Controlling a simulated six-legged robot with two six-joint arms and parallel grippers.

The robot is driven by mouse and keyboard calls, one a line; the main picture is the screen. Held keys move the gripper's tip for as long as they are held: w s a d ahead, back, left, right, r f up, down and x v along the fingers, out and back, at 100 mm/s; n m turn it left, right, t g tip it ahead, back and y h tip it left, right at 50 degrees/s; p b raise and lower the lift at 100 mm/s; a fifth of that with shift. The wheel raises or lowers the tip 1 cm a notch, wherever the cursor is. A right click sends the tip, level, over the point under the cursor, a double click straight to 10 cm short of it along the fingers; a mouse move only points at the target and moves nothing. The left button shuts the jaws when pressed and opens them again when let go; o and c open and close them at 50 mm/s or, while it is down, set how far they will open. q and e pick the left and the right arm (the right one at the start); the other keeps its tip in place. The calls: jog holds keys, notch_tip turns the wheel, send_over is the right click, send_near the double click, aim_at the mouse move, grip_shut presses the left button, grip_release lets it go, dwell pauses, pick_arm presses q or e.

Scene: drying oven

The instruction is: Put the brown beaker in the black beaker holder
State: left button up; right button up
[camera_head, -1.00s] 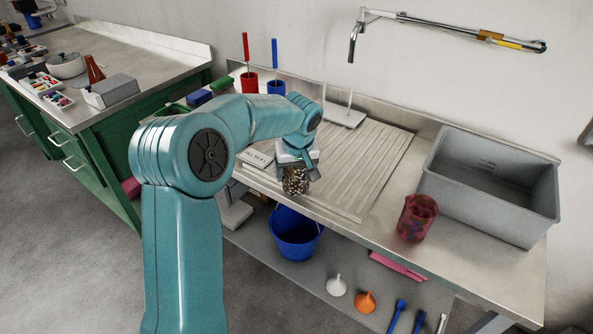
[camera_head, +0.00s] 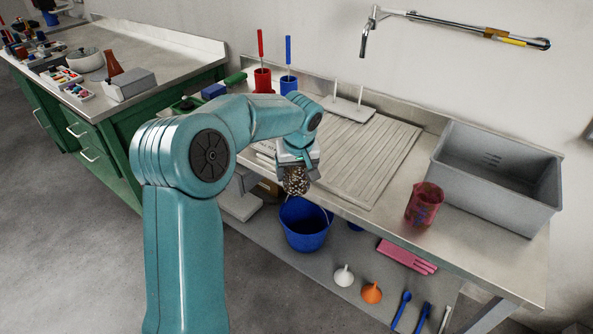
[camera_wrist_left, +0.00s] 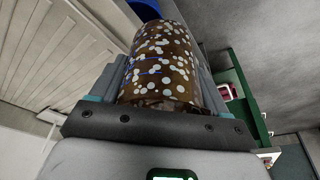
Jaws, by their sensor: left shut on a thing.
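The brown beaker (camera_head: 297,182), spotted with white dots, is in my left gripper (camera_head: 297,172). The gripper points down and is shut on it, near the front edge of the steel bench, above the blue bucket on the lower shelf. In the left wrist view the beaker (camera_wrist_left: 162,65) lies between the two fingers and fills the middle of the picture. I cannot make out a black beaker holder in these frames. My right gripper does not show.
A ribbed draining board (camera_head: 372,160) lies behind the gripper. A red patterned beaker (camera_head: 425,204) and a grey basin (camera_head: 497,180) stand to the right. Red (camera_head: 263,80) and blue (camera_head: 288,85) pots stand at the back. A blue bucket (camera_head: 303,226) sits on the lower shelf.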

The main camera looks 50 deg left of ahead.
pick_arm(q)
jog(key=shift+s, duration=0.2)
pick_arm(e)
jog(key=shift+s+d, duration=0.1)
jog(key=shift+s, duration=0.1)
pick_arm(q)
jog(key=shift+s+d+r, duration=0.1)
jog(key=shift+s, duration=0.05)
jog(key=shift+d+r, duration=0.15)
jog(key=d+m+t+h+p, duration=0.1)
jog(key=d+m+p, duration=0.6)
jog(key=d, duration=2.1)
jog(key=m+h, duration=0.1)
jog(key=m, duration=0.3)
jog(key=shift+f+m+t+h, duration=0.2)
jog(key=shift+m+t+h, duration=0.1)
jog(key=shift+m+h, duration=0.1)
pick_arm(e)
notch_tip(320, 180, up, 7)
